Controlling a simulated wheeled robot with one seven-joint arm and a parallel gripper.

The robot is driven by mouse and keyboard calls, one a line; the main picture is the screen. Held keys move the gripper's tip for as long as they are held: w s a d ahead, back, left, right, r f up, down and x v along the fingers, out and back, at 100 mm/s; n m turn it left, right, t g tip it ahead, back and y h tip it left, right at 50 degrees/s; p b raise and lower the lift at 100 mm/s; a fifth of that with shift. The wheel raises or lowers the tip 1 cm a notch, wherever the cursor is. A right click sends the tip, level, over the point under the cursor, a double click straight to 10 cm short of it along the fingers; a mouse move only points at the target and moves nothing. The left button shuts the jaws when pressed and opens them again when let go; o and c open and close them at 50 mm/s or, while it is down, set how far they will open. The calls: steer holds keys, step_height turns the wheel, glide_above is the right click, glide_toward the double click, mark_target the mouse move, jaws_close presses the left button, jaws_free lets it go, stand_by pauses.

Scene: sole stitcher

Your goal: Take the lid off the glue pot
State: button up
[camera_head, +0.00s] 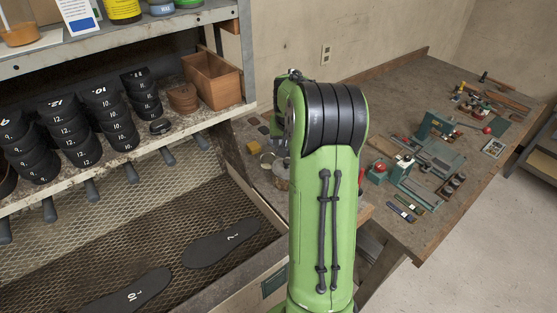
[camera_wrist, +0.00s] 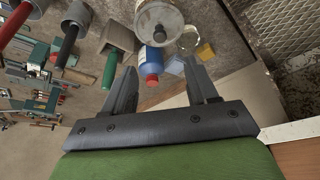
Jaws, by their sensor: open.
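A round light-grey metal pot with a dark knob on top, which looks like the lidded glue pot (camera_wrist: 158,14), shows at the top edge of the wrist view, partly cut off. My gripper (camera_wrist: 160,68) is open and empty, its fingers spread below the pot in that picture and apart from it. A blue bottle with a red cap (camera_wrist: 152,62) shows between the fingers.
The workbench (camera_head: 400,90) carries several tools on the right. A shelf with black heel pieces (camera_head: 75,120) stands left.

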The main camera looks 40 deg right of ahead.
steer(key=p+x, duration=0.2)
steer(key=x, duration=1.1)
steer(key=shift+w+d+f, duration=0.15)
steer(key=shift+d+f, duration=0.05)
steer(key=shift+a+r, duration=0.1)
steer(key=shift+a, duration=0.05)
steer(key=shift+c, duration=1.2)
jaws_close()
step_height(320, 180, up, 9)
steer(key=b, duration=0.1)
steer(key=n+t+y+b, duration=0.1)
steer(key=n+y+b, duration=0.1)
steer(key=n+b, duration=0.6)
glide_toward(287, 161)
step_height(287, 161, down, 3)
steer(key=s+m, duration=0.1)
steer(key=s, duration=0.2)
steer(key=s+a+f+n+y+b, duration=0.2)
steer(key=s+a+n+y+b, duration=0.1)
steer(key=s+n+b, duration=0.25)
steer(key=shift+n, duration=0.45)
steer(key=f, duration=0.3)
steer(key=f+b, duration=0.1)
steer(key=f, duration=0.2)
steer(key=f+b, duration=0.1)
steer(key=f, duration=0.2)
steer(key=shift+s+a+f, duration=0.1)
steer(key=shift+s+f, duration=0.1)
steer(key=shift+s, duration=0.05)
